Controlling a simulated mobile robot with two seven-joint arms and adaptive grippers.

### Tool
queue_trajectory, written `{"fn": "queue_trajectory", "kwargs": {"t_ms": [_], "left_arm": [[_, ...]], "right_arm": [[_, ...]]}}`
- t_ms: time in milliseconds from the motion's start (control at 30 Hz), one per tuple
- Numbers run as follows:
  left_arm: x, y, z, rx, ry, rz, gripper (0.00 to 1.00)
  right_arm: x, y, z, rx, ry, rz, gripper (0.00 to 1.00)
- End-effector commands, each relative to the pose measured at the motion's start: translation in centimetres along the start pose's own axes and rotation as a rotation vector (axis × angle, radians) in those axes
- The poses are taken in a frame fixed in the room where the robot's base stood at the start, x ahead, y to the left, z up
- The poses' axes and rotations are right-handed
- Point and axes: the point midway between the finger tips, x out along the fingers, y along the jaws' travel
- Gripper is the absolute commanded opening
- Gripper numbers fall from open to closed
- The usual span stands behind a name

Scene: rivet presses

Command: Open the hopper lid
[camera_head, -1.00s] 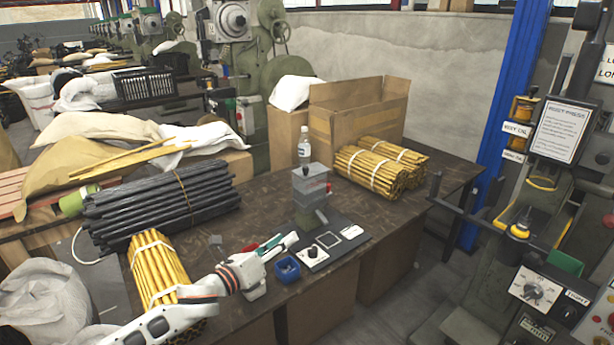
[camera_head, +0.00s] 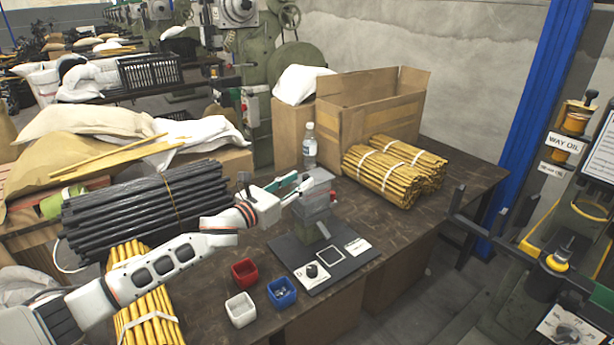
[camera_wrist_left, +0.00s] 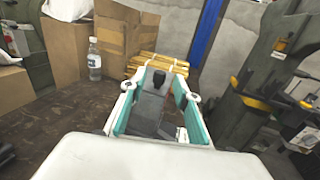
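The grey hopper (camera_head: 316,198) stands on a small press with a black base plate (camera_head: 338,268) on the dark table. Its lid (camera_head: 321,175) appears to lie flat on top, partly hidden by my gripper in the head view. In the left wrist view, a black knob (camera_wrist_left: 158,80) stands up on the grey hopper top. My left gripper (camera_head: 300,184) is at the height of the hopper top, close to its left side. In the left wrist view, its teal-padded fingers (camera_wrist_left: 158,92) are spread, with the knob showing between them. I cannot tell whether they touch the hopper. My right gripper is not in view.
Red (camera_head: 244,272), white (camera_head: 240,308) and blue (camera_head: 281,291) bins stand left of the base plate. A water bottle (camera_head: 309,147) and a cardboard box (camera_head: 370,110) stand behind the hopper. Yellow rod bundles (camera_head: 395,170) lie to its right, black rods (camera_head: 150,205) to its left.

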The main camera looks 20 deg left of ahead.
Motion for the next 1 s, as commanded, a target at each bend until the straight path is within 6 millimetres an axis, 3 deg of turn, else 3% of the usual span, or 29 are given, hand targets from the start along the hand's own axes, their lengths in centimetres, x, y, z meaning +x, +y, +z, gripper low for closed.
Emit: {"fn": "queue_trajectory", "kwargs": {"t_ms": [233,600,633,733,767,1000], "left_arm": [[3.2,-0.1,0.0,-0.002,0.0,0.0,0.31],[3.9,-0.1,0.0,0.0,0.0,-0.001,0.31],[3.9,0.0,0.0,0.0,0.0,-0.001,0.29],[3.9,0.0,0.0,0.0,0.0,-0.001,0.03],[3.9,0.0,0.0,0.0,0.0,-0.001,0.0],[3.9,-0.1,0.0,0.0,0.0,0.004,0.0]], "right_arm": [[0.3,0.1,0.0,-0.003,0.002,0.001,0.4],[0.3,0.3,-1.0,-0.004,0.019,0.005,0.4],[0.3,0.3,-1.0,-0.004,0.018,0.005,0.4],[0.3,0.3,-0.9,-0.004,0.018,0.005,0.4],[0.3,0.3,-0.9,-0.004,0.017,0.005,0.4],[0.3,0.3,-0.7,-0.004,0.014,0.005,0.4]]}}
